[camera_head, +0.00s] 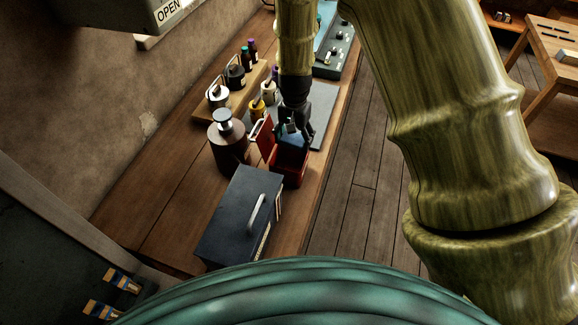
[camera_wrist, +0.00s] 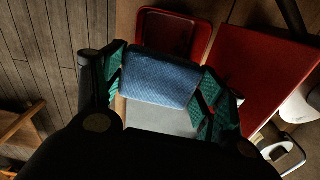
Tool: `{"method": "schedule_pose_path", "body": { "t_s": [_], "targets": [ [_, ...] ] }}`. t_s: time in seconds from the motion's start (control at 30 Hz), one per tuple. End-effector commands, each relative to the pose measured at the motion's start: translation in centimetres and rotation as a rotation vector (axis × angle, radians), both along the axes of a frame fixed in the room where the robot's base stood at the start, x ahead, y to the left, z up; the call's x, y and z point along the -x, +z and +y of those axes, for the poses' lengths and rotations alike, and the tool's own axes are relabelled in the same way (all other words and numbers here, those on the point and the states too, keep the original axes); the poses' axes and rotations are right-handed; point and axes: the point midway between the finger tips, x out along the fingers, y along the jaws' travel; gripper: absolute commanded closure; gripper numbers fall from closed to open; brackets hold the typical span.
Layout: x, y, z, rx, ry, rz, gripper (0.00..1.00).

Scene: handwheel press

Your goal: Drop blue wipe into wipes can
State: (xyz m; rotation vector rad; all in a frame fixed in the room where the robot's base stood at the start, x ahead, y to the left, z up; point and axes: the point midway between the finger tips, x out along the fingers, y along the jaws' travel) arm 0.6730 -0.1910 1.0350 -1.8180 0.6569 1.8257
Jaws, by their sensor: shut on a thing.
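The blue wipe (camera_wrist: 160,76) is a folded blue cloth pinched between my gripper's green-padded fingers. It also shows in the head view (camera_head: 293,142), below the fingertips. My gripper (camera_head: 296,130) points down at the red wipes can (camera_head: 288,168), and is also seen in the wrist view (camera_wrist: 161,80). The can is a red box with its red lid (camera_head: 266,139) swung open on the left. In the wrist view, the can (camera_wrist: 206,38) shows beyond the wipe, with the lid (camera_wrist: 262,78) to the right. The wipe overlaps the can's opening; its exact height above the rim is unclear.
A dark metal box with a handle (camera_head: 240,212) stands in front of the can. A brown canister with a metal knob (camera_head: 228,145) stands to its left. Bottles and small pots (camera_head: 237,75) crowd the wooden bench behind. Open floor (camera_head: 350,190) lies to the right.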

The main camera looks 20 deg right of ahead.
Motion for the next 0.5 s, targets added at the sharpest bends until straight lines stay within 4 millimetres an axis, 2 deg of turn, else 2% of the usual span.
{"method": "schedule_pose_path", "body": {
  "t_s": [0.2,0.5],
  "targets": [
    [0.07,-1.11,-0.17,0.0,-0.003,0.0,0.55],
    [0.07,-1.33,-0.19,0.0,-0.003,0.0,0.55]
  ]
}}
